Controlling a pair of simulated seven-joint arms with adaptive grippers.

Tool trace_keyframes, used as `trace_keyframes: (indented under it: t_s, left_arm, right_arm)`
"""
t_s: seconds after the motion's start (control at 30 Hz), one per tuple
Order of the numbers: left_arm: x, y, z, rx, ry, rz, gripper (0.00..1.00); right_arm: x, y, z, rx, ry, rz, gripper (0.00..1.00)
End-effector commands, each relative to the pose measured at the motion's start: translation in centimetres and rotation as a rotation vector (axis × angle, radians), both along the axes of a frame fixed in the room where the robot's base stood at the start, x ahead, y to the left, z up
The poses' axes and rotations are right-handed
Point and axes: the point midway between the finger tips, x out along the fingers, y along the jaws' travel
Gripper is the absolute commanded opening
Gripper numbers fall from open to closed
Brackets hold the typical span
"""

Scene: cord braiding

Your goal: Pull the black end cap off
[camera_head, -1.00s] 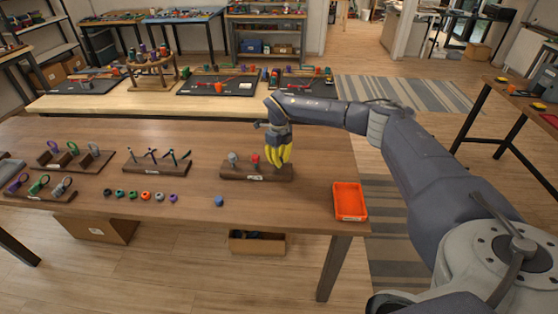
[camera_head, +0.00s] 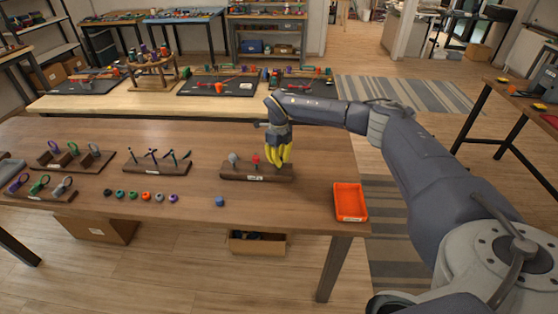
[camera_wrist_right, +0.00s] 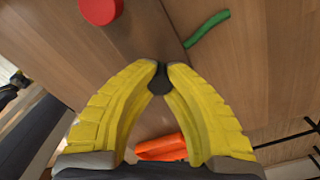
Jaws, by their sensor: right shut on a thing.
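The black end cap (camera_wrist_right: 159,79) shows between the yellow fingertips in the right wrist view. My right gripper (camera_wrist_right: 160,72) is shut on it. In the head view my right gripper (camera_head: 280,161) points down at the right end of a dark wooden stand (camera_head: 238,174). The fingers hide the cap there, and I cannot tell whether the cap is still seated on its cord. A red cap (camera_head: 255,160) and a grey one (camera_head: 233,158) stand on the same stand to the left. The red one also shows in the wrist view (camera_wrist_right: 100,10). My left gripper is not in view.
An orange tray (camera_head: 350,203) lies near the table's right edge. A blue piece (camera_head: 219,201) and a row of small coloured rings (camera_head: 146,196) lie in front of the stands. Another stand with thin tools (camera_head: 158,168) is to the left.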

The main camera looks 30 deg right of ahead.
Motion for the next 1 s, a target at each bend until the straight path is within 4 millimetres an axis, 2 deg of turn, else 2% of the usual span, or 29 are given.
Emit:
trace_keyframes:
  t_s: [1.0]
  left_arm:
    - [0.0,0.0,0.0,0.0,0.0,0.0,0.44]
  right_arm:
    - [0.0,0.0,4.3,0.0,0.0,0.0,0.0]
